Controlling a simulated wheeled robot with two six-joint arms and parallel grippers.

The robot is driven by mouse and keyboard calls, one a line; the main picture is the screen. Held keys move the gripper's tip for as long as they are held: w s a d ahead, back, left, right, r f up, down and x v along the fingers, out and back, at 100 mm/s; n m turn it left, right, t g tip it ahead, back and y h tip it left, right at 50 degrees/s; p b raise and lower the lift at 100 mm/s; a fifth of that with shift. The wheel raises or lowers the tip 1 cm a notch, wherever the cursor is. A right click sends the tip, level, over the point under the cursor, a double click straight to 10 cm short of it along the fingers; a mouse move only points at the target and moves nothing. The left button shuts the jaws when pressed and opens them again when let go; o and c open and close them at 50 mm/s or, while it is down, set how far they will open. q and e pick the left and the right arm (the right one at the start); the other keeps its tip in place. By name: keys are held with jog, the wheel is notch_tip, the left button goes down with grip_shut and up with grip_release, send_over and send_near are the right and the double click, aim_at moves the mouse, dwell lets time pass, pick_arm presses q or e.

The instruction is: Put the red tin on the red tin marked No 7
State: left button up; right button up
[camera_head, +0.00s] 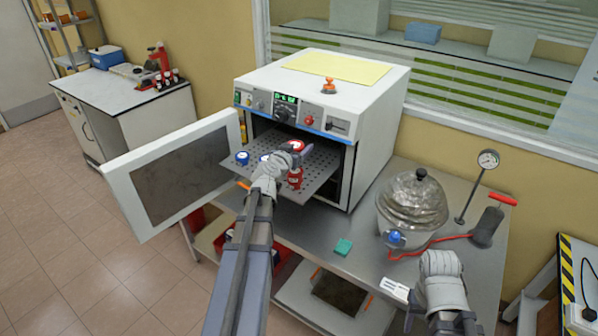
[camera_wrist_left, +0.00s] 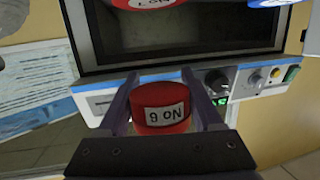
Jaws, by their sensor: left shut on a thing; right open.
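My left gripper (camera_head: 294,160) is shut on a red tin (camera_wrist_left: 160,108); in the left wrist view the tin sits between both fingers. In the head view the held red tin (camera_head: 295,179) is at the front edge of the perforated shelf. Another red tin (camera_head: 297,145) stands farther back on that shelf; a red tin (camera_wrist_left: 148,3) with a cut-off label shows at the top of the wrist view. I cannot read No 7 anywhere. My right gripper (camera_head: 440,285) is low at the right, open, its fingers hardly visible.
The oven (camera_head: 375,110) stands open, its door (camera_head: 170,170) swung left. Blue tins (camera_head: 242,157) stand on the perforated shelf (camera_head: 318,165). A glass-domed vessel (camera_head: 412,200), gauge (camera_head: 488,160) and pump (camera_head: 487,226) are on the bench. A green block (camera_head: 343,247) lies in front of the oven.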

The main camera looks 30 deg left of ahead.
pick_arm(q)
notch_tip(320, 180, down, 3)
jog(key=shift+r+b, duration=0.1)
jog(key=shift+b, duration=0.6)
pick_arm(e)
notch_tip(320, 180, down, 3)
jog(key=shift+r, duration=0.15)
pick_arm(q)
notch_tip(320, 180, down, 4)
jog(key=b, duration=0.3)
jog(key=shift+a+r+b, duration=0.1)
jog(key=shift+r+b, duration=0.05)
jog(key=shift+b, duration=0.2)
pick_arm(e)
notch_tip(320, 180, down, 4)
jog(key=shift+a+r, duration=0.1)
jog(key=shift+r, duration=0.05)
pick_arm(q)
jog(key=shift+f, duration=0.25)
jog(key=o, duration=1.4)
jog(key=shift+r, duration=0.1)
